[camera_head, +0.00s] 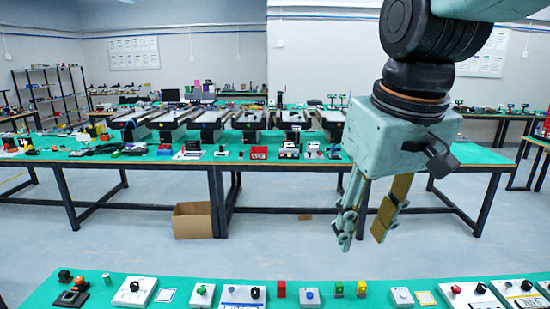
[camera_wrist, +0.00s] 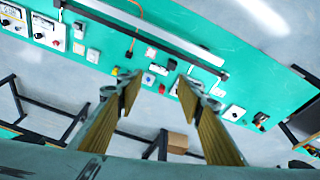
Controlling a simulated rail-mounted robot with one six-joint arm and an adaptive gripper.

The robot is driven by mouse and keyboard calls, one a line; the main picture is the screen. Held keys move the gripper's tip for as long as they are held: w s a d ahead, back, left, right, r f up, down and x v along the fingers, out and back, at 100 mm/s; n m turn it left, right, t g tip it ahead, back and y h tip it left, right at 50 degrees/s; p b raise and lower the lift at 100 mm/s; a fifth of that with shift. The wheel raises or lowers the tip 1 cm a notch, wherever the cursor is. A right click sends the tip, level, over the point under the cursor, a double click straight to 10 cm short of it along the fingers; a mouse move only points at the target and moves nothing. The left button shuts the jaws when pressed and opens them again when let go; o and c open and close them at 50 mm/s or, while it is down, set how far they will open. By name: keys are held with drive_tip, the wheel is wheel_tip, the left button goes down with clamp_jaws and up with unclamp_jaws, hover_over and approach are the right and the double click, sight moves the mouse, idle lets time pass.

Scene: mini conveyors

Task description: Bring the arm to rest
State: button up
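My gripper (camera_head: 364,232) hangs from the arm at the right of the head view, fingers pointing down. In the wrist view the two fingers (camera_wrist: 158,92) stand apart with nothing between them. The gripper is open and empty, in the air above the gap between the near and far tables. It touches nothing that I can see.
A near green table (camera_head: 232,283) carries small switch boxes and blocks along the bottom. A far green table (camera_head: 110,170) holds several mini conveyors (camera_head: 205,118). A cardboard box (camera_head: 193,221) stands on the floor under it. The floor between the tables is mostly clear.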

drive_tip(key=s+d+f+m, duration=0.1)
drive_tip(key=s+d, duration=0.1)
drive_tip(key=s, duration=0.6)
drive_tip(key=s+d+f+m+t, duration=0.1)
drive_tip(key=s+d+f+m, duration=0.1)
drive_tip(key=s, duration=0.7)
drive_tip(key=shift+s+d, duration=0.2)
drive_tip(key=shift+d, duration=0.65)
